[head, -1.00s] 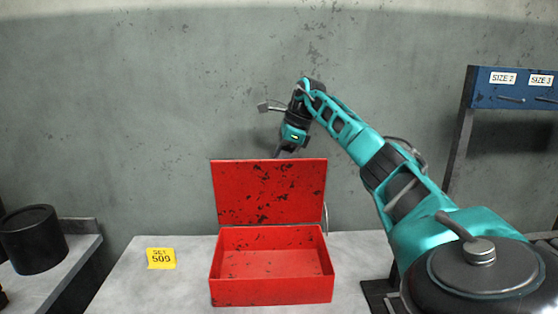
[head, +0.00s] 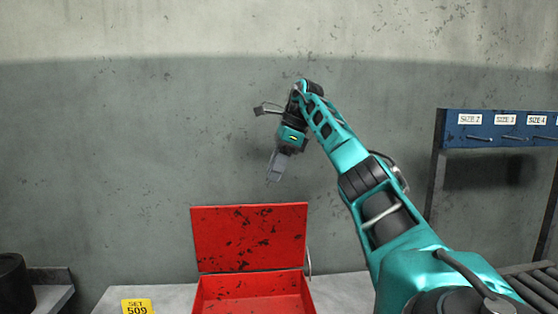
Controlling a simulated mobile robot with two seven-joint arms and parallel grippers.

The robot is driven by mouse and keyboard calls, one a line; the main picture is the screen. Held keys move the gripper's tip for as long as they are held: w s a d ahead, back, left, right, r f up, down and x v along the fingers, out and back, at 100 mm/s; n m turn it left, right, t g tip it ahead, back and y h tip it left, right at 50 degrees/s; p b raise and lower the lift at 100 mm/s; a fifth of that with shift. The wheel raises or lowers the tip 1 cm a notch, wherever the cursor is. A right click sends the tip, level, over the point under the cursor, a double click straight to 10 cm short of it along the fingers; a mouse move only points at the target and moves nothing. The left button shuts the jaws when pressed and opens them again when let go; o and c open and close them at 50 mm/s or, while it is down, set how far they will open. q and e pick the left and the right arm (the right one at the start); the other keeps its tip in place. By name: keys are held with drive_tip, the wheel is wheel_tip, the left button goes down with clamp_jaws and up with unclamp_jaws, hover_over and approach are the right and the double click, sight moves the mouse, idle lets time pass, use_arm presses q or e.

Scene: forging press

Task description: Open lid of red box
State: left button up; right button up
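The red box (head: 252,287) stands on a pale table at the bottom of the head view, its lower part cut off by the frame edge. Its lid (head: 249,237) stands upright at the back, open, with dark worn patches. The part of the box's inside that shows looks empty. My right gripper (head: 273,178) hangs above the lid's top edge, apart from it, with its fingers pointing down. Its fingers look close together, but I cannot tell if they are fully shut. My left gripper is not in view.
A yellow sign reading SET 509 (head: 137,306) is on the table left of the box. A dark cylinder (head: 14,285) stands at the far left. A blue rack with size labels (head: 497,130) is at the right, above rollers (head: 537,286).

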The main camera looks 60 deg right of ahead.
drive_tip(key=shift+v, duration=1.2)
